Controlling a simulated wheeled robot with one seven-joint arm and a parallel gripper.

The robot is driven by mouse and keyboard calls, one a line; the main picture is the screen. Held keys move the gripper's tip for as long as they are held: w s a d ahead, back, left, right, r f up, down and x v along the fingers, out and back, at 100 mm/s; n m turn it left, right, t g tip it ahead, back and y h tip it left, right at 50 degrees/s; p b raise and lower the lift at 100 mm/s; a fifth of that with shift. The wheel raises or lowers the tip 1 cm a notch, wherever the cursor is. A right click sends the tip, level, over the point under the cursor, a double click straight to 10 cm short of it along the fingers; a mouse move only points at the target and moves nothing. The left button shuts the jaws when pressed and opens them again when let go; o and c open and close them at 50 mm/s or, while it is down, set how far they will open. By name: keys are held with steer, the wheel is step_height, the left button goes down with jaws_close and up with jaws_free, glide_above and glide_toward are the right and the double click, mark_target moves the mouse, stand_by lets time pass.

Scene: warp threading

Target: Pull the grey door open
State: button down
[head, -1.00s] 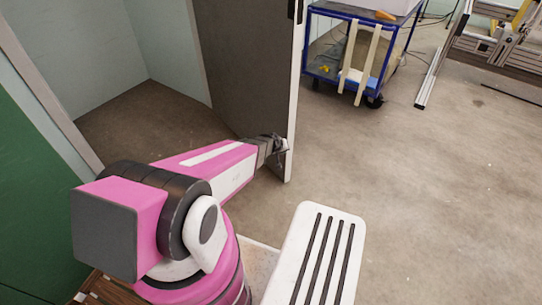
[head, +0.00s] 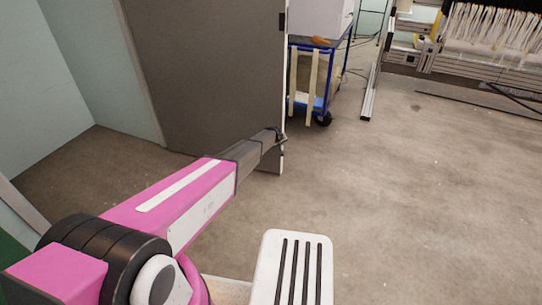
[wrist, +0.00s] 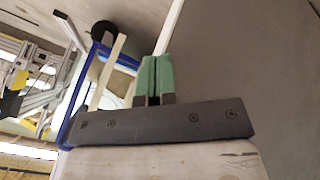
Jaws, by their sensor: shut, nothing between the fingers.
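The grey door (head: 215,70) stands open, with a pale free edge and part of a dark fitting at its top right in the head view. My gripper (head: 281,137) is low down at this free edge, with the arm crossing in front of the door's face. In the wrist view the door (wrist: 262,65) fills the right side, and its pale edge runs up from behind the fingers. The green fingers of my gripper (wrist: 153,78) are together, with nothing between them. I cannot tell whether they touch the door. No handle shows.
A blue-framed cart (head: 318,80) with a white box on top stands just right of the door. A metal frame with pale threads (head: 490,35) is at the back right. The concrete floor in front and to the right is clear.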

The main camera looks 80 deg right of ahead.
steer(key=s+d, duration=0.1)
steer(key=d, duration=1.2)
steer(key=shift+s, duration=0.4)
steer(key=shift+a, duration=0.1)
steer(key=s+a+r, duration=0.4)
steer(key=a+r, duration=0.4)
steer(key=shift+s, duration=0.35)
